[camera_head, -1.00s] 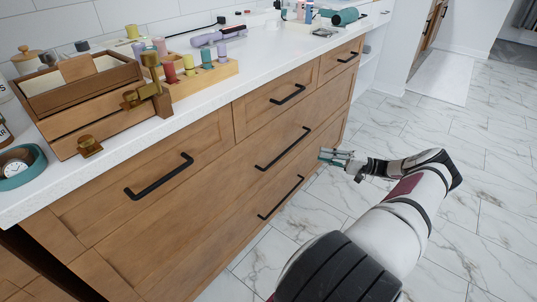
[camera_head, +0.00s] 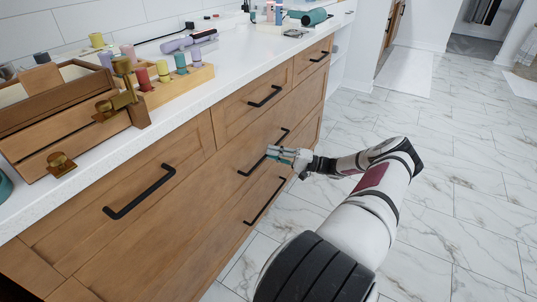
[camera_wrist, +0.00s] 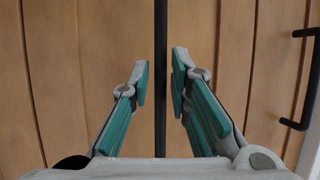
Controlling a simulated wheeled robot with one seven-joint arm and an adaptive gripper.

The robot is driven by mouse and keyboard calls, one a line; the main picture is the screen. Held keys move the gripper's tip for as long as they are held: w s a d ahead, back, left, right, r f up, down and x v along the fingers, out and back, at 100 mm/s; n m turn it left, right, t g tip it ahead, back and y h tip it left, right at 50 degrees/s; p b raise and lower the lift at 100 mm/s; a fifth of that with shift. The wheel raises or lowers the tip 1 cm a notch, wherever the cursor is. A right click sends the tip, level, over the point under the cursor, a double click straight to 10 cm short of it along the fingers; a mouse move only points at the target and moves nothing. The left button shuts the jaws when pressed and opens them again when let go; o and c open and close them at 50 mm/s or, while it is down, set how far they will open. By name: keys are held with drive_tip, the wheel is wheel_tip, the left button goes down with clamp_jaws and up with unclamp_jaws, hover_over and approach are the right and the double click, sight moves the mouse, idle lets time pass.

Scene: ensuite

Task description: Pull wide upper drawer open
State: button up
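The wide upper drawer (camera_head: 222,172) is a brown wooden front in the long cabinet, below the small top drawers. It looks closed. Its long black bar handle (camera_head: 250,169) is partly hidden behind my gripper (camera_head: 273,153) in the head view. In the wrist view the black bar (camera_wrist: 160,40) runs vertically between the two teal-padded fingers of my gripper (camera_wrist: 160,78). The fingers are open, one on each side of the bar, with a visible gap on both sides.
A lower drawer's handle (camera_head: 265,201) lies below, and a small top drawer's handle (camera_head: 265,95) above. The left drawer has its own handle (camera_head: 139,192). The white countertop (camera_head: 190,108) holds wooden boxes and bottles. The marble floor (camera_head: 450,180) in front is clear.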

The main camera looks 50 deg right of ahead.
drive_tip(key=shift+x, duration=0.95)
clamp_jaws()
drive_tip(key=shift+s, duration=0.1)
